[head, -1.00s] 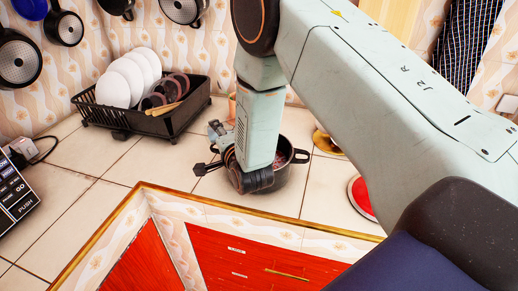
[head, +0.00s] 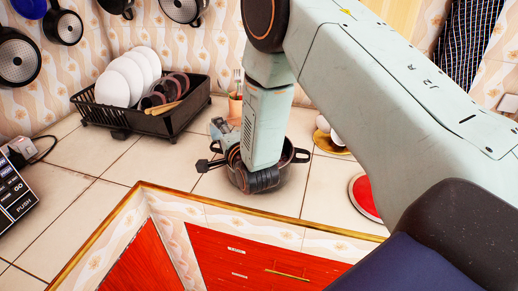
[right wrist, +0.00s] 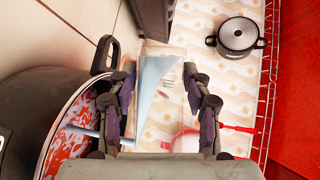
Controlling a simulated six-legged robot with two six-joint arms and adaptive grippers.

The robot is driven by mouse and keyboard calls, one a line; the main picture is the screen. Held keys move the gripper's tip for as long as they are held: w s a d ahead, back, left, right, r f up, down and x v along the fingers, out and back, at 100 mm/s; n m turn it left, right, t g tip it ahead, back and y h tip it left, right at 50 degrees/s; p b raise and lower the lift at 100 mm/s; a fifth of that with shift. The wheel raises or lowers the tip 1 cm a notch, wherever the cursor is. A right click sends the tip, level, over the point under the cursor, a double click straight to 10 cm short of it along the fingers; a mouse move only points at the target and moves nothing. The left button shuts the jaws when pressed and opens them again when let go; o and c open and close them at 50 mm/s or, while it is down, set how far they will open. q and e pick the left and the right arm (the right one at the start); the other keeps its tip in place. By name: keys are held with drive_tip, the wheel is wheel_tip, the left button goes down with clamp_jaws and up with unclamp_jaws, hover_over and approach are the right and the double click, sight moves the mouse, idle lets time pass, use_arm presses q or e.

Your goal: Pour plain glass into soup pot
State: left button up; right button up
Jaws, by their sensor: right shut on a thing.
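The dark soup pot (head: 296,170) stands on the tiled counter, partly hidden behind my right arm. In the right wrist view its rim and inside (right wrist: 68,125) are at the left, with red and white contents. My right gripper (head: 214,147) is at the pot's left side in the head view. In the right wrist view its fingers (right wrist: 163,108) are shut on a clear glass (right wrist: 165,72). A pale wedge shows inside the glass, and a pale strip shows over the pot; I cannot tell whether it is flowing liquid. My left gripper is out of view.
A black dish rack (head: 150,119) with white plates stands to the left. A terracotta pot (head: 235,103) is behind my arm. A golden dish (head: 330,144) with white round things and a red round item (head: 366,196) lie to the right.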

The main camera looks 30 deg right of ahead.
drive_tip(key=shift+s+d+m+t+b, duration=0.1)
drive_tip(key=shift+d+m+t+b, duration=0.05)
drive_tip(key=shift+m+t+b, duration=0.4)
idle(0.4)
drive_tip(key=shift+f+y+b, duration=0.1)
drive_tip(key=shift+y+b, duration=0.2)
drive_tip(key=shift+b, duration=0.05)
